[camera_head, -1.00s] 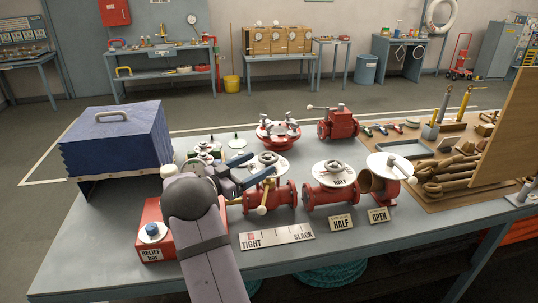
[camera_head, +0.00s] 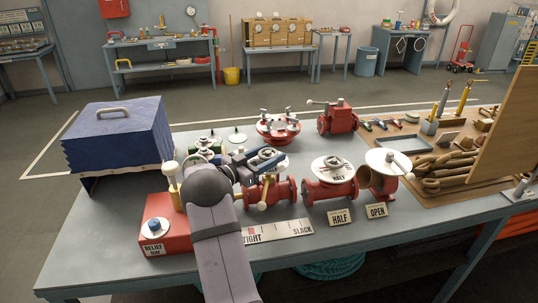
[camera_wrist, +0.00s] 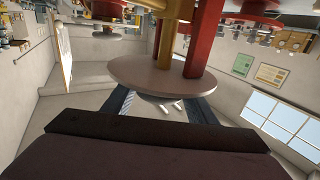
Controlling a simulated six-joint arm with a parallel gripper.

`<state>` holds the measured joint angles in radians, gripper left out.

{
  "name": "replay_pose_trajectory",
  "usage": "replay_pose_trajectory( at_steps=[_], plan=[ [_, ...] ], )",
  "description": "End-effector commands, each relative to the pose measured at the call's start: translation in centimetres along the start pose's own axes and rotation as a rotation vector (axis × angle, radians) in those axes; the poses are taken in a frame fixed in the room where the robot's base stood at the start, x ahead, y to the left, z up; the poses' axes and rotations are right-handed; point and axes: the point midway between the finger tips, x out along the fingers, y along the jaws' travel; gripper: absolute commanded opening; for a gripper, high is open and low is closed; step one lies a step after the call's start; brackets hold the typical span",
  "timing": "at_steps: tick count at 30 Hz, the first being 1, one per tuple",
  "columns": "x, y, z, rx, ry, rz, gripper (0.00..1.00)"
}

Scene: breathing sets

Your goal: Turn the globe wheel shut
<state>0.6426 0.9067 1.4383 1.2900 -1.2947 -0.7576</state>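A grey handwheel (camera_head: 268,153) tops a red valve body (camera_head: 284,191) near the table's middle, with a white round plate under the wheel. A yellow lever hangs at the valve's front. My gripper (camera_head: 266,159), with blue-grey fingers, is at this wheel from the left and partly hides it. In the wrist view, the round plate (camera_wrist: 165,75) shows from its edge below red and yellow posts. My two fingers (camera_wrist: 160,108) stand apart there, with a gap between them. Whether they touch the wheel rim is unclear. A second wheel (camera_head: 333,161) on a plate reading HALF stands to the right.
A red RELIEF box (camera_head: 164,236) with a blue knob and a yellow post stand left of my arm. A TIGHT–SLACK scale (camera_head: 280,232) and HALF (camera_head: 340,217) and OPEN (camera_head: 377,211) cards lie in front. A blue case (camera_head: 117,135) is at the left. The front right tabletop is clear.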

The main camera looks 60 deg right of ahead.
Motion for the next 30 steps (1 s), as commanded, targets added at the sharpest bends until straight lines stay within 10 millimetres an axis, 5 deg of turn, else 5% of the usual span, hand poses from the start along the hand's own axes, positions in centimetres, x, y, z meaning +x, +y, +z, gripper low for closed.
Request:
replay_pose_trajectory(
  at_steps=[30],
  plan=[
    [-0.02, 0.05, -0.26, 0.003, 0.003, 0.275, 0.30]
  ],
)
